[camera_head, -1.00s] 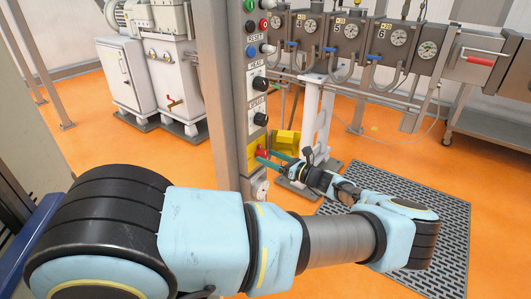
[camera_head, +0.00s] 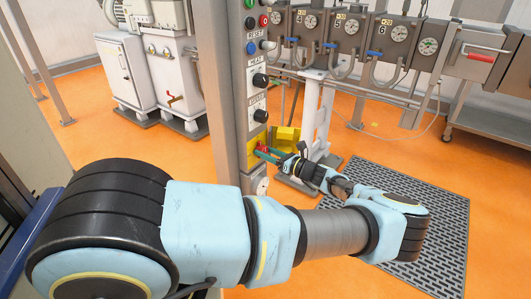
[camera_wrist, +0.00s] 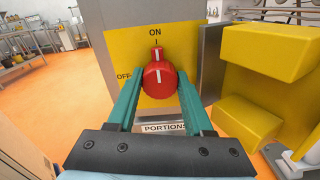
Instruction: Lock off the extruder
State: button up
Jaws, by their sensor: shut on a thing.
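A red rotary switch (camera_wrist: 159,76) sits on a yellow plate marked ON at the top and OFF at the left. Its white line stands upright, toward ON. My gripper (camera_wrist: 160,84) is shut on the red switch, with one teal finger on each side of it. In the head view, my gripper (camera_head: 267,154) reaches the low part of the grey control column (camera_head: 226,100), where the switch shows only as a small red patch. The fingers and the switch's front hide part of the plate.
Yellow box-like parts (camera_wrist: 264,52) stand close to the right of the switch. A PORTIONS label (camera_wrist: 166,128) is below it. The extruder barrel with gauges (camera_head: 345,42) is behind, and a dark floor grate (camera_head: 440,225) lies under my arm.

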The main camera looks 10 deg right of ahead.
grip_shut()
jog(key=shift+f+n+b, duration=0.1)
jog(key=shift+n+b, duration=0.2)
jog(key=shift+b, duration=0.05)
jog(key=n+b, duration=1.5)
jog(key=n, duration=0.2)
jog(key=shift+s, duration=0.1)
jog(key=shift+n, duration=0.3)
jog(key=o, duration=0.9)
grip_release()
